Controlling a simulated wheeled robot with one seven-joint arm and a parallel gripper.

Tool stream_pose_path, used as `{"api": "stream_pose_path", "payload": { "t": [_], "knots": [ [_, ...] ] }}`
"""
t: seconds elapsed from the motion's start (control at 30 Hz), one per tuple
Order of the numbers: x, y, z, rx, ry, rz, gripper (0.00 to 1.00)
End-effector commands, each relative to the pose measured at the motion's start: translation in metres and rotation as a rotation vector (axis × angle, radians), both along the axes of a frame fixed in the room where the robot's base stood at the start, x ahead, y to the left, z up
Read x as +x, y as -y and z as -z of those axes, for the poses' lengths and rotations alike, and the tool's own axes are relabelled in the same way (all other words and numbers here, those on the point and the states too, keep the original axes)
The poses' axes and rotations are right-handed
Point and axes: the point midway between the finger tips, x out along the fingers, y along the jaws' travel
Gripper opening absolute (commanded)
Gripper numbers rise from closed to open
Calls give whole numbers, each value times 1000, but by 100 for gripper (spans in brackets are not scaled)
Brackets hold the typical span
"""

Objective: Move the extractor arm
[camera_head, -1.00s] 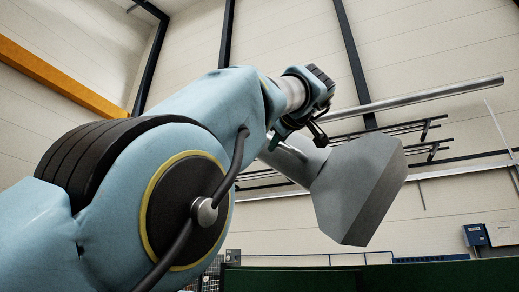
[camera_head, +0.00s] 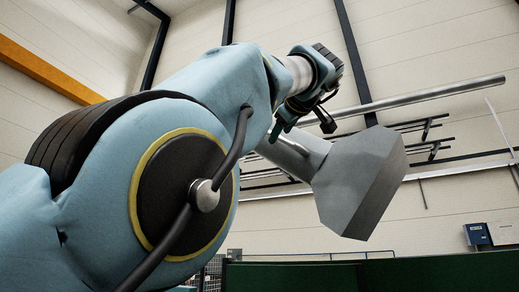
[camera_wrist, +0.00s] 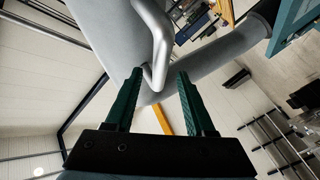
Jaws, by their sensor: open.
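The extractor arm's grey angular hood (camera_head: 360,180) hangs tilted in mid-air right of my arm in the head view, joined to a grey tube (camera_head: 288,155). In the wrist view the hood (camera_wrist: 105,30) fills the upper left and the tube (camera_wrist: 215,60) runs to the upper right. A bent grey handle (camera_wrist: 160,40) on it reaches down towards the gap between my fingers. My gripper (camera_wrist: 160,74) is open, with green ridged fingers either side of the handle's lower end. I cannot tell whether they touch it. In the head view my gripper (camera_head: 302,122) is partly hidden beside the tube.
A long metal pipe (camera_head: 430,93) crosses behind the hood, with dark wall racks (camera_head: 430,145) beyond. A green barrier (camera_head: 430,277) runs along the bottom right. A blue box (camera_head: 478,235) is on the far wall. Open air surrounds the hood's right side.

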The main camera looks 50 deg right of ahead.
Motion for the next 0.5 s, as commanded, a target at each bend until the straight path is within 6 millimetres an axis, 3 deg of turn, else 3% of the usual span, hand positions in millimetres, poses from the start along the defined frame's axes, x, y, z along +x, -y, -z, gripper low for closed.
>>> {"api": "stream_pose_path", "payload": {
  "t": [0.2,0.5],
  "knots": [
    [-35,-29,4,-1,1,4,55],
    [-55,-49,1,0,1,1,55]
  ]
}}
